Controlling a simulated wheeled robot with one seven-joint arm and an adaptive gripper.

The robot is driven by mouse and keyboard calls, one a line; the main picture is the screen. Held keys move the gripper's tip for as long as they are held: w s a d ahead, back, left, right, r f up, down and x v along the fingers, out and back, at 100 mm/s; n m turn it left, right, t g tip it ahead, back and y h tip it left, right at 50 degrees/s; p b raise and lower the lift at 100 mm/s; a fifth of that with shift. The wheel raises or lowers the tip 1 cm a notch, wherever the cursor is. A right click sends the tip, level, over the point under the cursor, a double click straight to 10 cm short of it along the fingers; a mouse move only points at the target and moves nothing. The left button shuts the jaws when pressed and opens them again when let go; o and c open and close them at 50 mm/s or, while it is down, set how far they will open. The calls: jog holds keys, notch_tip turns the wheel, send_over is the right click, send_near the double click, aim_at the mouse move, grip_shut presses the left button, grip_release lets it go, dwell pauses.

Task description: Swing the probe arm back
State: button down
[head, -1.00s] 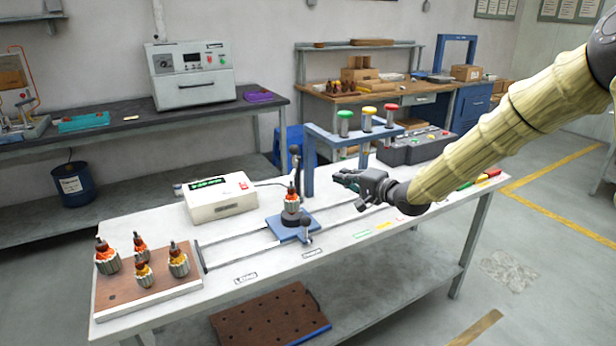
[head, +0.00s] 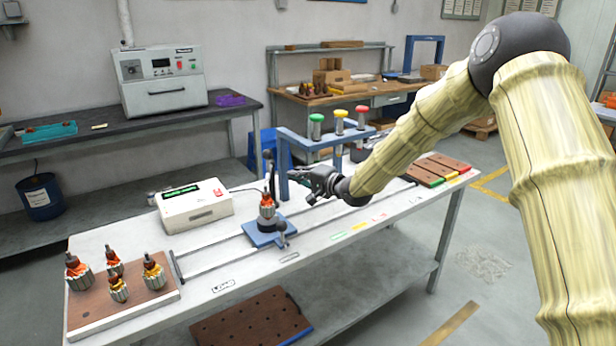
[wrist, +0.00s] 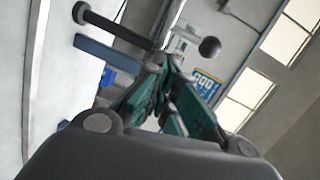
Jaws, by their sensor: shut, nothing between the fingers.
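The probe arm (head: 271,178) is a dark upright lever with a black knob, behind the copper-and-orange armature (head: 267,208). The armature stands upright on the blue carriage (head: 262,240). A dark ball (wrist: 210,47), possibly the probe arm's knob, shows beyond the fingers in the wrist view, apart from them. My gripper (head: 296,174) is in the air just right of the probe arm, pointing left. Its green-padded fingers (wrist: 170,88) are shut with nothing between them. Whether it touches the lever cannot be told from the head view.
A white meter box (head: 194,206) with a green display stands left of the carriage. Rails (head: 210,243) run along the bench. A wooden tray (head: 125,312) holds several armatures at front left.

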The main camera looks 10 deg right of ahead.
aim_at(268, 162)
jog(key=a, duration=0.1)
jog(key=w+a, duration=0.1)
jog(key=a, duration=0.1)
jog(key=a+f, duration=0.1)
jog(key=a, duration=0.1)
jog(key=shift+w, duration=0.35)
jog(key=shift+p, duration=0.35)
